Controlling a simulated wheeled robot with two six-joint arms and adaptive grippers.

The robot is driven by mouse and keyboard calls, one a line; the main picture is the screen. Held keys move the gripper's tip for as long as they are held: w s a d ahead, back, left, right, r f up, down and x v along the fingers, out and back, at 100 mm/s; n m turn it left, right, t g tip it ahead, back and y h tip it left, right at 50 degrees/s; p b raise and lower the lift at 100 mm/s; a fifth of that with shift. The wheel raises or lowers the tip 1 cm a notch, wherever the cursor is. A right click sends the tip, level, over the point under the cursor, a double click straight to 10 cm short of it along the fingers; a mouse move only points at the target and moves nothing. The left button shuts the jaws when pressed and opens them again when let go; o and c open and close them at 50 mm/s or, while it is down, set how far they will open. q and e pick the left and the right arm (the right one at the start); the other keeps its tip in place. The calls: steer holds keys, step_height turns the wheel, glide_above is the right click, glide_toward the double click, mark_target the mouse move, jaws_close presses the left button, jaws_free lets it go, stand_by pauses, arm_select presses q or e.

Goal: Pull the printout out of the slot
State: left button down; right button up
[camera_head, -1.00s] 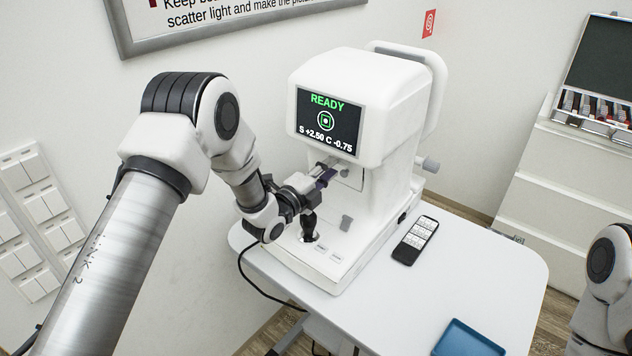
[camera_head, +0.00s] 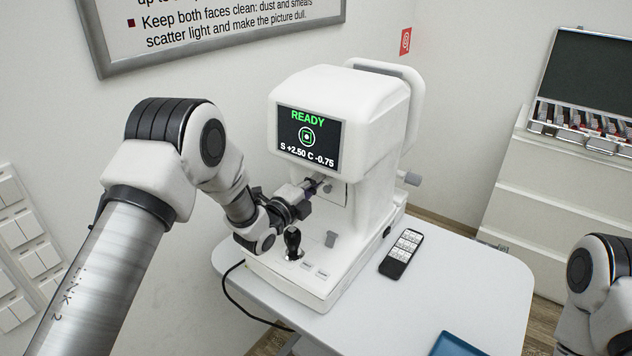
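A white eye-test machine (camera_head: 345,120) stands on the table. Its screen (camera_head: 310,138) reads READY with S +2.50 C -0.75. Below the screen is a recessed front with a small panel (camera_head: 336,191). My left gripper (camera_head: 314,186) is at this front, its dark fingertips close to the panel and above the black joystick (camera_head: 292,241). I cannot make out the printout or the slot; the gripper may be covering them. The finger gap is too small to judge. My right arm shows at the right edge, but its gripper is out of view.
The white table (camera_head: 450,285) holds a black handheld device (camera_head: 402,253) right of the machine and a blue tray (camera_head: 456,345) at the front edge. An open lens case (camera_head: 583,85) sits on a cabinet behind. The table's right side is clear.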

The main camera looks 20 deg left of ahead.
arm_select(q)
steer(key=shift+s, duration=0.15)
steer(key=v, duration=0.7)
steer(key=shift+s+r, duration=0.15)
steer(key=shift+r, duration=0.05)
